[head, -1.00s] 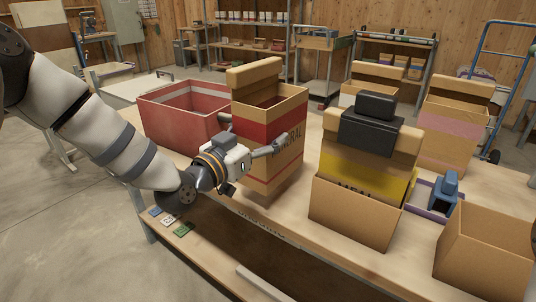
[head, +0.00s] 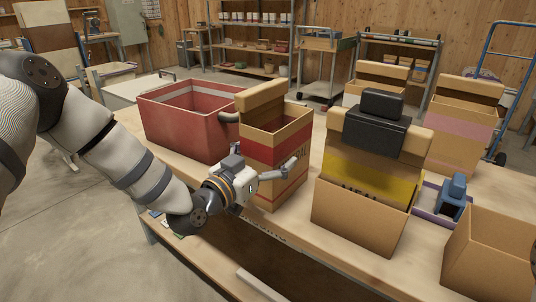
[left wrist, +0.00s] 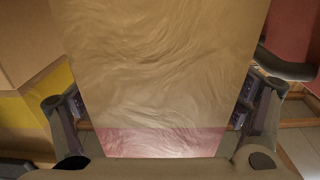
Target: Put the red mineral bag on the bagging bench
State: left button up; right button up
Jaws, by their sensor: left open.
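The red mineral bag (head: 275,150), tan with a red band and a partly covered label, stands upright on the bagging bench (head: 300,222), near its front edge. My left gripper (head: 262,172) reaches in from the left at the bag's lower part. One finger shows along the bag's front; the other is hidden behind it in the head view. In the left wrist view the bag (left wrist: 160,75) fills the middle, with an open finger on each side of it. Whether the fingers touch the bag is unclear. My right gripper is not in view.
A red bin (head: 185,120) stands close left of the bag. A yellow-banded bag (head: 370,175) in a cardboard box, with a black device on top, stands to its right. A blue tool in a tray (head: 430,205) and an open box (head: 490,255) are farther right.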

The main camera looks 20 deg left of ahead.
pick_arm(q)
jog(key=shift+r, duration=0.3)
jog(key=p+v, duration=0.2)
jog(key=v, duration=0.9)
jog(key=s+d+f+n+g+y, duration=0.1)
jog(key=s+f+g, duration=0.4)
jog(key=s+f, duration=0.45)
jog(key=s+d+f+n+g+y, duration=0.1)
jog(key=s+f+g, duration=0.45)
jog(key=f, duration=0.75)
jog(key=s+a+f+n+g+y, duration=0.1)
jog(key=s+a+f+g+y, duration=0.1)
jog(key=s, duration=0.9)
jog(key=s+a+f+n+g+y, duration=0.1)
jog(key=s+a+f+g+y, duration=0.1)
jog(key=s+g, duration=0.4)
jog(key=s+f, duration=0.1)
jog(key=s, duration=0.4)
jog(key=shift+s+f, duration=0.35)
jog(key=shift+f, duration=0.05)
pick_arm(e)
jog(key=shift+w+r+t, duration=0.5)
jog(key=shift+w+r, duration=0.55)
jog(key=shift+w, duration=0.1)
